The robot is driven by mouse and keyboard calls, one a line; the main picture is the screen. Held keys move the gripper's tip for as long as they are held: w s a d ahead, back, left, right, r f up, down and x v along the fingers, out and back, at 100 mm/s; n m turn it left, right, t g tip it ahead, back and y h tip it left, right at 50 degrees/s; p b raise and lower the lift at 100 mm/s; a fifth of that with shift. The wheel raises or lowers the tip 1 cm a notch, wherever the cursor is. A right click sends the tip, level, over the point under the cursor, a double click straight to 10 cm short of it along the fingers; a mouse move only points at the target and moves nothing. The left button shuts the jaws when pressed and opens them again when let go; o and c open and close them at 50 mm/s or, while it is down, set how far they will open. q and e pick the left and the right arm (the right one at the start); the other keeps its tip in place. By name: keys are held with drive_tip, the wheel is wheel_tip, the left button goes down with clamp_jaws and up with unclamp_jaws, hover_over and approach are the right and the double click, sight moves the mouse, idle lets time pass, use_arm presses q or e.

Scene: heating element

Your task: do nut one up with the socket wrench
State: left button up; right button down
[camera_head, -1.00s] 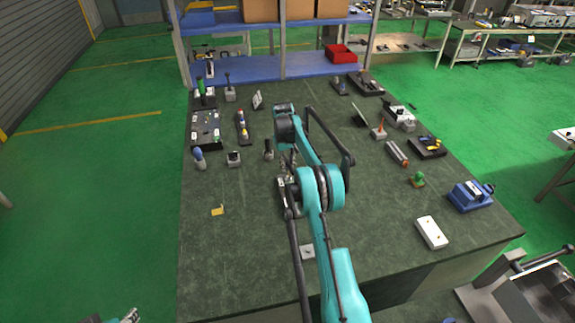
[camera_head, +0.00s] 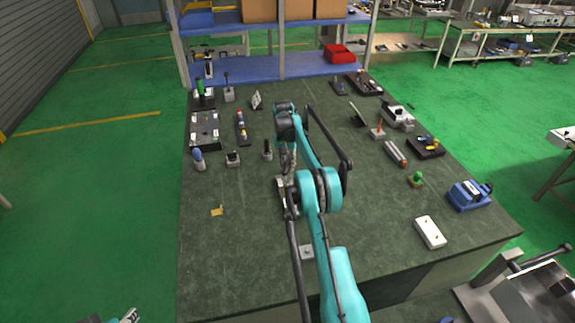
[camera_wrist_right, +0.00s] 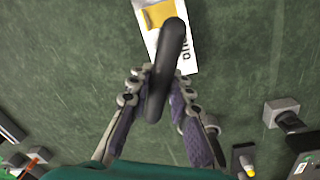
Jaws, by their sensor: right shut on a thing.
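My right gripper (camera_wrist_right: 150,92) is shut on the dark, rounded handle of a tool (camera_wrist_right: 170,55), which looks like the socket wrench. The handle points up toward the wrist camera, and its lower end is hidden. In the head view my right gripper (camera_head: 287,163) is over the middle of the table, mostly hidden by my own arm. A white plate with a yellow patch and dark lettering (camera_wrist_right: 182,58) lies below and behind the handle in the wrist view. I cannot make out nut one. Only the tip of my left gripper (camera_head: 130,316) shows at the bottom left, away from the table.
The dark green table (camera_head: 235,265) is clear at its front left. Small tools on stands line its left and right sides. A blue device (camera_head: 468,195) and a white box (camera_head: 430,232) sit at the right. A blue shelf (camera_head: 260,68) stands behind.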

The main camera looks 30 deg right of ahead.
drive_tip(key=m, duration=0.4)
drive_tip(key=shift+s, duration=0.1)
idle(0.4)
drive_tip(key=shift+d+m, duration=0.1)
drive_tip(key=shift+m, duration=0.7)
drive_tip(key=shift+s+m+y, duration=0.15)
drive_tip(key=shift+m+y, duration=0.15)
drive_tip(key=shift+m, duration=1)
drive_tip(key=shift+m, duration=1.1)
drive_tip(key=shift+s+m, duration=0.1)
drive_tip(key=shift+m, duration=0.8)
